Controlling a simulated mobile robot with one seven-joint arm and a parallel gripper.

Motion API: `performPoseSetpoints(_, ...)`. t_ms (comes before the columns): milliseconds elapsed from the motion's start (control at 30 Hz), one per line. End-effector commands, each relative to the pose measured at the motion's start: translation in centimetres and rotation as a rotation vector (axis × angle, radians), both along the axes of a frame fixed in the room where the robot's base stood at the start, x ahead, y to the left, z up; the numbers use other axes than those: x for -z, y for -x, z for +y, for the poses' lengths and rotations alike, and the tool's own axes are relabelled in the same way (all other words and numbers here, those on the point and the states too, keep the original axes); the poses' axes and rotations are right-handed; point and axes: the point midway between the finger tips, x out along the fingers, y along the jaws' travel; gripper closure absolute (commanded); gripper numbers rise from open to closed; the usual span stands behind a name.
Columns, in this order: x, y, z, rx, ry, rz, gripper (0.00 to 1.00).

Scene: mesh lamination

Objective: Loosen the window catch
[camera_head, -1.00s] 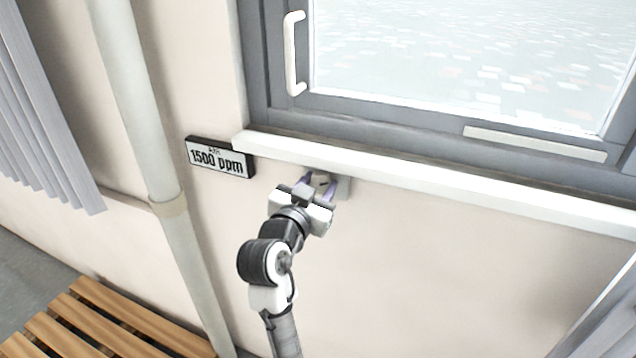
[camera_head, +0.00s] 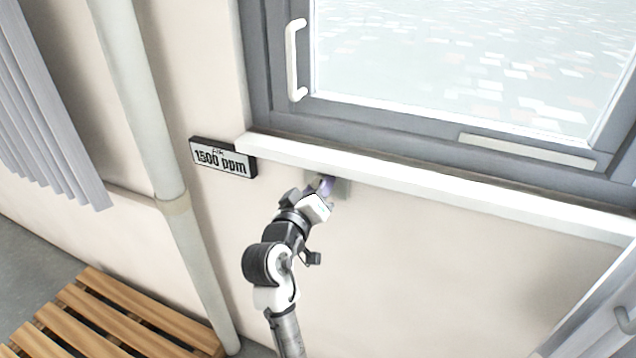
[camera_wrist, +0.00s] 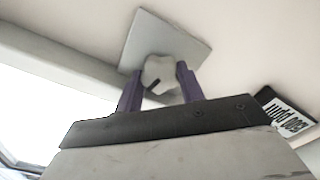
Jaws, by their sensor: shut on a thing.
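The window catch is a light grey knob (camera_wrist: 160,74) with a dark slot mark, on a square grey plate (camera_wrist: 140,40) in the wrist view. In the head view the plate (camera_head: 343,188) shows on the wall just under the sill. My gripper (camera_head: 325,186) reaches up to it, turned about its own axis. In the wrist view the purple fingers of my gripper (camera_wrist: 160,86) stand on both sides of the knob, shut on it. The plate looks tilted relative to the gripper. In the head view the knob is hidden by the gripper.
The closed-looking window (camera_head: 460,70) has a white handle (camera_head: 296,60) at its left. The white sill (camera_head: 420,183) runs just above my gripper. A "1500 ppm" display (camera_head: 222,158), a pipe (camera_head: 145,100) and a slatted wooden bench (camera_head: 110,315) are to the left.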

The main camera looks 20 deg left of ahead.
Motion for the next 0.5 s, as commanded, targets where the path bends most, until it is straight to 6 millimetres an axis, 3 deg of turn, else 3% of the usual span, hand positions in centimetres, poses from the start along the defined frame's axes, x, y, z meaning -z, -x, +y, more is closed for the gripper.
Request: performPoseSetpoints(500, -0.08, 0.01, 0.06, -0.001, 0.121, 0.001, 0.85)
